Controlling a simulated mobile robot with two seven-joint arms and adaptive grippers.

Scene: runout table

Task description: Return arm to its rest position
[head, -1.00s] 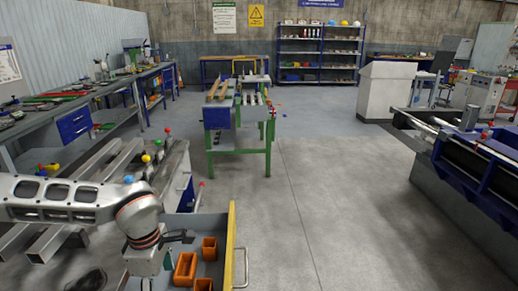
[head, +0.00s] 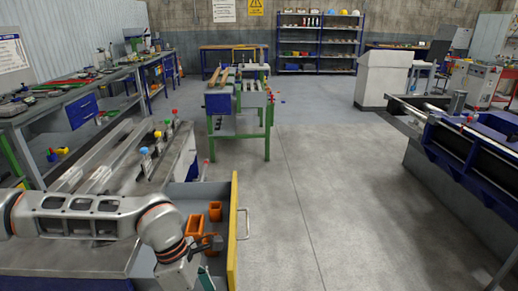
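My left arm reaches in from the left of the head view, over the metal bench. Its gripper (head: 208,244) points into an open drawer with a yellow front (head: 233,232), close to the orange bins. The fingers are small and dark, partly hidden by the wrist, and I cannot tell whether they are open or shut. Nothing is clearly seen in them. My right gripper is not in view.
The drawer holds orange bins (head: 215,210) and a teal item (head: 206,279). Metal bars (head: 100,160) and colored knobs (head: 157,134) are on the bench. A green-legged table (head: 240,137) stands beyond. Floor (head: 330,190) to the right is clear.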

